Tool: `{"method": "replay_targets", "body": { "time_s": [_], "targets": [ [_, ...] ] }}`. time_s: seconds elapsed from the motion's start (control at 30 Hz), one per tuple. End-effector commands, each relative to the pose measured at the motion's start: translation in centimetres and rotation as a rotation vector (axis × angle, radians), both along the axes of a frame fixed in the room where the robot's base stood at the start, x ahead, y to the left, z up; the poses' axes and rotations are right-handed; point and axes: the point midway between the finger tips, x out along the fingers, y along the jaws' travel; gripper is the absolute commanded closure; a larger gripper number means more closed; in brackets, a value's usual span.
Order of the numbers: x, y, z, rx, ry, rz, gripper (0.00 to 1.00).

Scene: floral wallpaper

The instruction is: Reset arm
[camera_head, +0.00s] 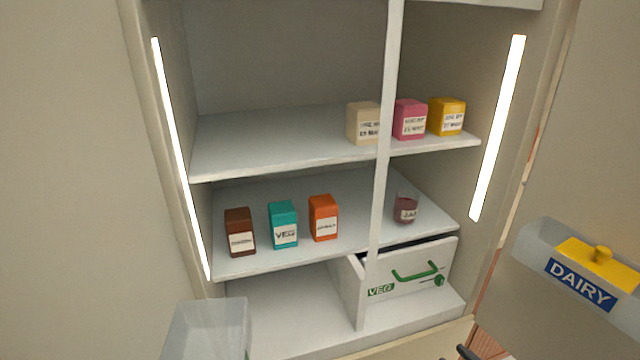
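Only a small dark piece shows at the bottom edge, right of centre, in the head view. It may be part of my gripper or arm, but too little shows to tell. No fingers can be made out, and whether they are open or shut is hidden. Nothing is seen held.
An open fridge stands ahead. Its upper shelf (270,140) bears beige, pink and yellow boxes. Its middle shelf (350,255) bears brown, teal and orange boxes and a jar (405,207). The VEG drawer (415,285) is partly open. A DAIRY door bin (530,245) is at right.

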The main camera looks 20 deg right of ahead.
Motion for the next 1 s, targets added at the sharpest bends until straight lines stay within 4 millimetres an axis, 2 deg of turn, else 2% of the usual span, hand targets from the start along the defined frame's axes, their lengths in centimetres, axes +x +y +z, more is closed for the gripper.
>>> {"method": "replay_targets", "body": {
  "time_s": [0.17,0.37,0.47,0.57,0.77,0.87,1.0],
  "targets": [
    [1.7,2.7,2.4,-0.168,0.067,0.181,0.51],
    [3.5,7.1,5.9,-0.439,0.151,0.460,0.51],
    [4.0,10.1,8.6,-0.635,0.189,0.654,0.51],
    [4.1,13.8,12.4,-0.889,0.218,0.885,0.51],
    [1.8,20.4,21.1,-1.411,0.211,1.284,0.51],
    [-0.5,23.2,25.5,-1.660,0.174,1.426,0.51],
    [-4.8,26.3,31.3,-1.988,0.084,1.555,0.51]
  ]
}}
